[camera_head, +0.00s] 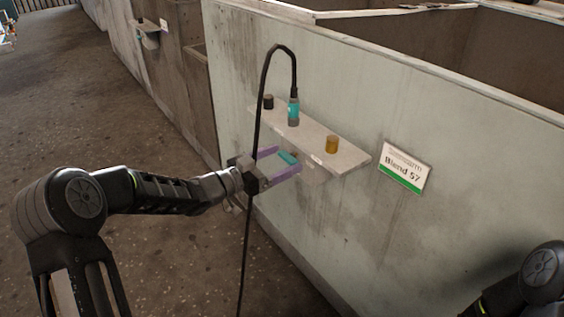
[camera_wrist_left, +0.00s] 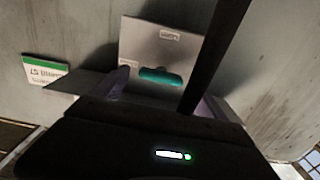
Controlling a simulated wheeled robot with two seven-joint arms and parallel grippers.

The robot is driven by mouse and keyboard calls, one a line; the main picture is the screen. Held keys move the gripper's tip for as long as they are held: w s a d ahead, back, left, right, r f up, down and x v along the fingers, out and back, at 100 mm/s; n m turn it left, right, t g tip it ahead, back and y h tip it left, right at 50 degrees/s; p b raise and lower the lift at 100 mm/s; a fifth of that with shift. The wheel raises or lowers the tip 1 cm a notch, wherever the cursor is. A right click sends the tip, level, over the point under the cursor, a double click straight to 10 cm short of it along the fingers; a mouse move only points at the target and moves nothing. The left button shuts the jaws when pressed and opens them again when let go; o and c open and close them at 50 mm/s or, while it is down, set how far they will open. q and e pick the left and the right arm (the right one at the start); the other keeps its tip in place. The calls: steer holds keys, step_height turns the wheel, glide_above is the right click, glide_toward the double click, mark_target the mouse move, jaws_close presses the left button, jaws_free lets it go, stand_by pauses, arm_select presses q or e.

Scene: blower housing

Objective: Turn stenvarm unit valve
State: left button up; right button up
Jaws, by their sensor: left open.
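A teal valve handle (camera_head: 288,158) sits just below the front edge of a pale wall shelf (camera_head: 350,160). The handle also shows in the left wrist view (camera_wrist_left: 162,76), against a pale grey panel (camera_wrist_left: 150,40) with small labels too small to read. My left gripper (camera_head: 287,160) is open, with its purple fingers on either side of the handle. I cannot tell whether the fingers touch it. In the left wrist view the fingers are partly hidden by the dark gripper body. My right gripper is out of view.
A teal connector (camera_head: 293,112) with a black cable (camera_head: 263,80) stands on the shelf between a black knob (camera_head: 268,102) and an amber knob (camera_head: 331,145). The cable hangs close by my left gripper. A "Blend 57" sign (camera_head: 404,168) is on the wall.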

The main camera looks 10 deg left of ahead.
arm_select(q)
steer(key=shift+w+d, duration=0.2)
steer(key=shift+w, duration=0.1)
steer(key=shift+c, duration=0.5)
steer(key=c, duration=1.3)
